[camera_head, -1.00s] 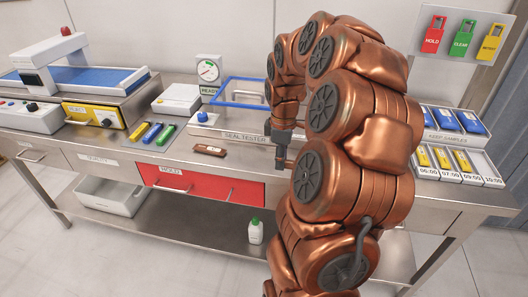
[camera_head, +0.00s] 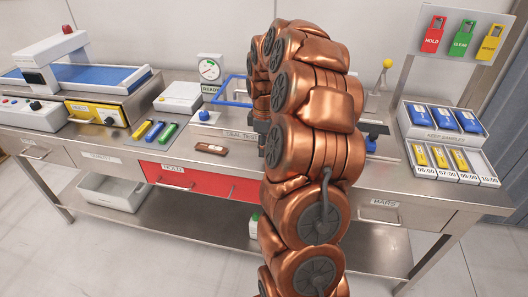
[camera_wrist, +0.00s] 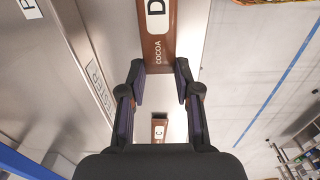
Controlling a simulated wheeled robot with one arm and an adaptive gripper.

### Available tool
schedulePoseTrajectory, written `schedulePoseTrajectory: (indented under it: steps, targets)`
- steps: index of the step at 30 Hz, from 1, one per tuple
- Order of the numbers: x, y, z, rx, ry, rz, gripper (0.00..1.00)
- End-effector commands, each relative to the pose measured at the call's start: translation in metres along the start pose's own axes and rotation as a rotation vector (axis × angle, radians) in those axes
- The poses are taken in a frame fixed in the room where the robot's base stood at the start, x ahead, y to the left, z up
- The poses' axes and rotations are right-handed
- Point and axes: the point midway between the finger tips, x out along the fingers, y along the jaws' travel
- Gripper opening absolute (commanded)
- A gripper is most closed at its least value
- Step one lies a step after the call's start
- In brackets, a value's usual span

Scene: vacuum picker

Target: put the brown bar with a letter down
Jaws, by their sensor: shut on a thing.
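My gripper (camera_wrist: 159,72) is shut on a brown bar (camera_wrist: 157,50) marked "COCOA" with a white label showing the letter D. The bar extends beyond the fingertips to the top edge of the wrist view, where it is cut off. A second brown bar (camera_wrist: 159,120), with the letter C, lies farther off below the fingers. A brown bar with a white label lies on the bench in the head view (camera_head: 211,149). My arm hides the gripper and held bar in the head view, so I cannot tell whether the held bar touches anything.
The seal tester (camera_head: 240,134) stands behind the bench's front strip. The red HOLD drawer (camera_head: 205,184) is below. Trays of bars (camera_head: 455,165) stand at right. Bare bench (camera_head: 375,178) shows right of my arm.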

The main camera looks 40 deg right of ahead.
Motion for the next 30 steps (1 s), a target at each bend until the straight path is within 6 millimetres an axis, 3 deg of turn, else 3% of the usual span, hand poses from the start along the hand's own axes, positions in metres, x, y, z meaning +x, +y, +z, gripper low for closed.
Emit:
schedulePoseTrajectory:
  steps: [9,20,21,28,30]
  targets:
    - [0.027,-0.001,0.001,0.001,0.001,-0.001,0.00]
    - [0.032,0.000,0.000,0.001,0.002,0.001,0.00]
    - [0.032,0.000,0.000,0.001,0.002,0.001,0.33]
    - [0.031,0.000,0.000,0.001,0.002,0.001,0.57]
    - [0.031,0.000,0.000,0.001,0.002,0.001,0.57]
